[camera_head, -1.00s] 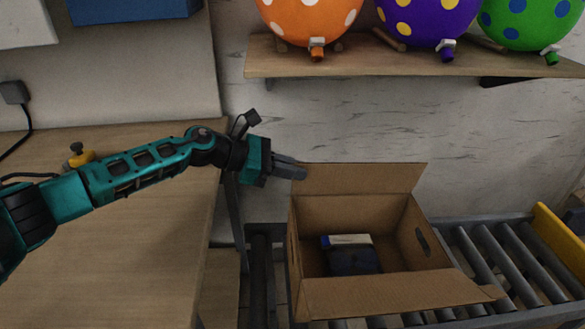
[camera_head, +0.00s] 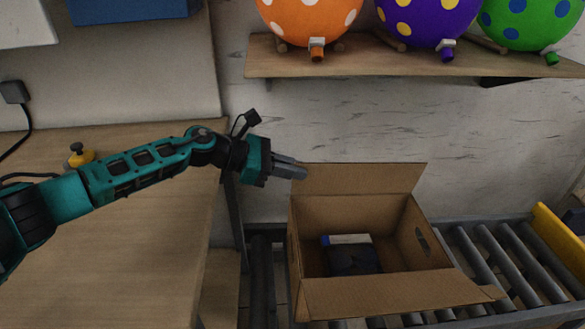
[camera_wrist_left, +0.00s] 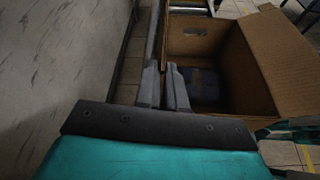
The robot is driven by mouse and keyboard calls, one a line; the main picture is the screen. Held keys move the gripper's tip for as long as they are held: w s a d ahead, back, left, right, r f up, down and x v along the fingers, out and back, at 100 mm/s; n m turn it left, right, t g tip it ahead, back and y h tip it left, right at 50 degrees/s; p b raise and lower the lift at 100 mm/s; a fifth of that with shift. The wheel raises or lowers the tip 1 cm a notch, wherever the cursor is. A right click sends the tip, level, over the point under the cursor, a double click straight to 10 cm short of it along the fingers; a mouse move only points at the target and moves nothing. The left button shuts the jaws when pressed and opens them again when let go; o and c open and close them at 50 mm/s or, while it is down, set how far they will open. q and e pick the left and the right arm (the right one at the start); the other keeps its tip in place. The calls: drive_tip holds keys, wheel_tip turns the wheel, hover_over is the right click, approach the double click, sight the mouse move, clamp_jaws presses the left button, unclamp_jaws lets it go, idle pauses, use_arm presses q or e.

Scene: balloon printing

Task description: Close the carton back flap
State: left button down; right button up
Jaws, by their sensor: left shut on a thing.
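The open brown carton (camera_head: 308,240) sits on the roller conveyor. Its back flap (camera_head: 365,178) stands up along the wall side. A dark blue item with a white edge (camera_head: 352,258) lies inside. My left gripper (camera_head: 302,172) is at the back flap's left end, shut on it. In the left wrist view, the back flap (camera_wrist_left: 157,38) shows edge-on, running away from between the fingertips of the left gripper (camera_wrist_left: 166,70). My right gripper is not in view.
The carton's front flap (camera_head: 390,293) is folded outward. A wooden shelf (camera_head: 390,60) with several dotted balloons hangs above. A wooden table (camera_head: 130,240) is at the left. Conveyor rollers (camera_head: 510,265) are bare at the right.

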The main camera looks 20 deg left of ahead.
sight(294, 187)
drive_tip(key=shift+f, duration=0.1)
use_arm(q)
drive_tip(key=s+m+b, duration=0.1)
drive_tip(key=b, duration=0.1)
drive_tip(key=s+d+f+m+t+b, duration=0.1)
drive_tip(key=s+f+m+t+b, duration=0.1)
drive_tip(key=b, duration=0.1)
drive_tip(key=shift+s+d+m+b, duration=0.1)
drive_tip(key=shift+d+m+b, duration=0.05)
drive_tip(key=shift+m+b, duration=0.2)
drive_tip(key=shift+s+d+f+m+t+b, duration=0.15)
drive_tip(key=shift+s+m+b, duration=0.2)
drive_tip(key=shift+b, duration=0.2)
drive_tip(key=shift+s+f+m+t+b, duration=0.1)
drive_tip(key=shift+s+m+t+b, duration=0.1)
drive_tip(key=shift+m+b, duration=0.25)
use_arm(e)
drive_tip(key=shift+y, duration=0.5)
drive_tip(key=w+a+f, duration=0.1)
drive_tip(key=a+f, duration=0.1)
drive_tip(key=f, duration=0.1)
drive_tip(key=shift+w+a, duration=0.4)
use_arm(q)
drive_tip(key=shift+y, duration=0.3)
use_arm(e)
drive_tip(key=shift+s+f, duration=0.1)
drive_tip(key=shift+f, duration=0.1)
